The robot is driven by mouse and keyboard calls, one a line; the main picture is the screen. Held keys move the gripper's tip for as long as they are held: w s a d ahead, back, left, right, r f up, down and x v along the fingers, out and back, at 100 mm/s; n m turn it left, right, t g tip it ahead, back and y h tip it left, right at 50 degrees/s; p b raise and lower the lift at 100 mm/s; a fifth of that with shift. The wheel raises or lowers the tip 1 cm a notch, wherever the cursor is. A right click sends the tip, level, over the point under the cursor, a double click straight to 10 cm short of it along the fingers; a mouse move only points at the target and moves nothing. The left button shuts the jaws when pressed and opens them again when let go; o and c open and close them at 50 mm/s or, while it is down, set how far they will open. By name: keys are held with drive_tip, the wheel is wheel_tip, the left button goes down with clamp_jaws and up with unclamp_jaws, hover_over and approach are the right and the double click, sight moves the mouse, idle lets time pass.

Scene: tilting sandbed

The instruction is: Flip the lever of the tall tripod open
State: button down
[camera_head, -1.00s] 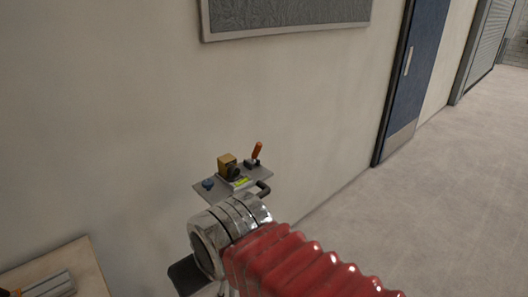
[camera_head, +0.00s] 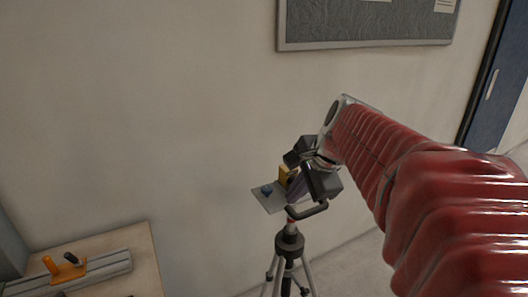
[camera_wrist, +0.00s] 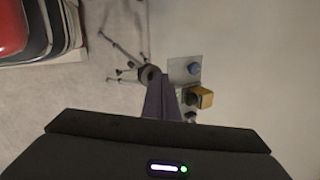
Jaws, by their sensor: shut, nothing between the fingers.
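The tall tripod (camera_head: 289,245) stands near the wall, with a flat grey plate (camera_head: 265,200) on top. The plate carries a blue knob (camera_head: 267,189) and a yellow block (camera_head: 285,174). A bent dark handle (camera_head: 308,211) sticks out below the plate. The lever is hidden behind my gripper in the head view, and I cannot make it out in the wrist view. My gripper (camera_head: 297,186) is shut and empty, at the right part of the plate. In the wrist view its purple fingers (camera_wrist: 165,95) are beside the yellow block (camera_wrist: 203,97); I cannot tell whether they touch anything.
A wooden table (camera_head: 146,262) at the lower left holds a grey rail and an orange-handled tool (camera_head: 64,268). The wall (camera_head: 150,110) is close behind the tripod, with a framed board (camera_head: 370,25) above. A blue door (camera_head: 487,95) is at the right. Floor shows right of the tripod.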

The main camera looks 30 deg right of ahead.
drive_tip(key=w+d+r+m+t, duration=0.1)
drive_tip(key=d+m+t, duration=0.1)
drive_tip(key=d+m, duration=1.2)
drive_tip(key=d, duration=0.7)
drive_tip(key=shift+w+d+r, duration=0.25)
drive_tip(key=shift+w+d, duration=0.1)
drive_tip(key=shift+f, duration=0.1)
drive_tip(key=shift+w+a+f, duration=0.25)
drive_tip(key=shift+w+f, duration=0.75)
drive_tip(key=shift+w, duration=0.65)
drive_tip(key=shift+w+a+f, duration=0.3)
drive_tip(key=shift+w+f, duration=0.7)
drive_tip(key=shift+w, duration=0.6)
drive_tip(key=shift+w+a+f, duration=0.25)
drive_tip(key=shift+w+f, duration=0.75)
drive_tip(key=shift+w, duration=0.65)
